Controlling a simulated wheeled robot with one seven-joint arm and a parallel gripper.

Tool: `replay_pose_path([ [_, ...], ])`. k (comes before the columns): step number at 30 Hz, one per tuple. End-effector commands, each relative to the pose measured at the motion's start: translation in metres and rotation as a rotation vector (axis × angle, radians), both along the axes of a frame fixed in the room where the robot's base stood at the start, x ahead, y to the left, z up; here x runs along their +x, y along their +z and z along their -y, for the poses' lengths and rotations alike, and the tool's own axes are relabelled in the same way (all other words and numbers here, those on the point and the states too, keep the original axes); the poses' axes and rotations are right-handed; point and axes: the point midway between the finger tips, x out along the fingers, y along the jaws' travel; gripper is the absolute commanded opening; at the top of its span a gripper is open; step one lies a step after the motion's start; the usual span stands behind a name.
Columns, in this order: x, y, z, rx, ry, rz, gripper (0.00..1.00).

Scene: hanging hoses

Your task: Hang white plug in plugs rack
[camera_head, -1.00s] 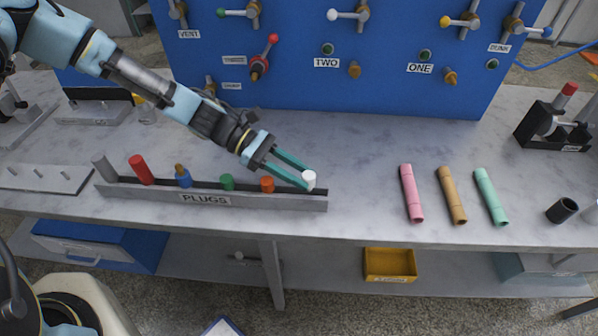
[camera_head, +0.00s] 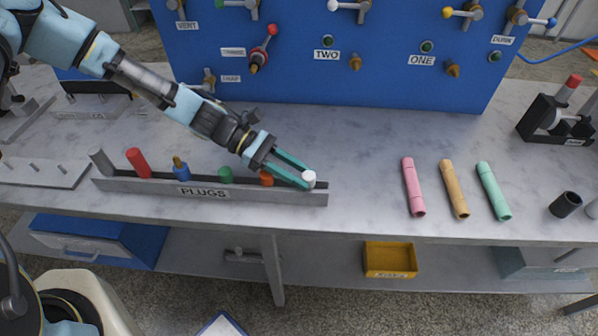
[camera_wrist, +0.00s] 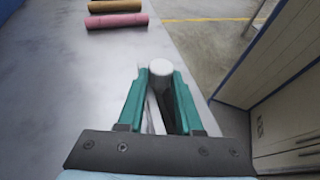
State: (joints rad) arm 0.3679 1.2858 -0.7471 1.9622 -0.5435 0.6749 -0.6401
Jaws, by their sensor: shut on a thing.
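The white plug (camera_head: 309,178) is held between the teal fingertips of my gripper (camera_head: 304,181). In the head view it is at the right end of the grey plugs rack (camera_head: 255,195), just above or in its right-hand slot; I cannot tell if it is seated. In the wrist view the white plug (camera_wrist: 160,68) shows as a pale round top between the fingers of my gripper (camera_wrist: 160,75).
Green (camera_head: 225,174), blue (camera_head: 181,170), red (camera_head: 138,163) and grey (camera_head: 101,162) plugs stand left along the rack. Pink (camera_head: 413,187), tan (camera_head: 454,189) and mint (camera_head: 493,190) hoses lie to the right. The blue panel (camera_head: 300,80) stands behind. The tabletop between rack and hoses is clear.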

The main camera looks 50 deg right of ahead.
Motion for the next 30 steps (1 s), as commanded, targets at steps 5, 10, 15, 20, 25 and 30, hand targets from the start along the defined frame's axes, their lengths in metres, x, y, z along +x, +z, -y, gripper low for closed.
replay_pose_path([
  [5, 0.0, 0.0, 0.0, 0.0, 0.0, 0.0, 0.5],
  [10, 0.0, 0.0, 0.0, 0.0, 0.0, 0.0, 0.69],
  [15, 0.0, 0.0, 0.0, 0.0, 0.0, 0.0, 0.69],
  [20, 0.004, 0.0, -0.001, -0.001, 0.001, 0.002, 0.69],
  [25, 0.026, 0.007, -0.008, -0.002, 0.003, 0.005, 0.69],
  [30, 0.057, 0.019, -0.018, -0.001, 0.003, 0.005, 0.69],
])
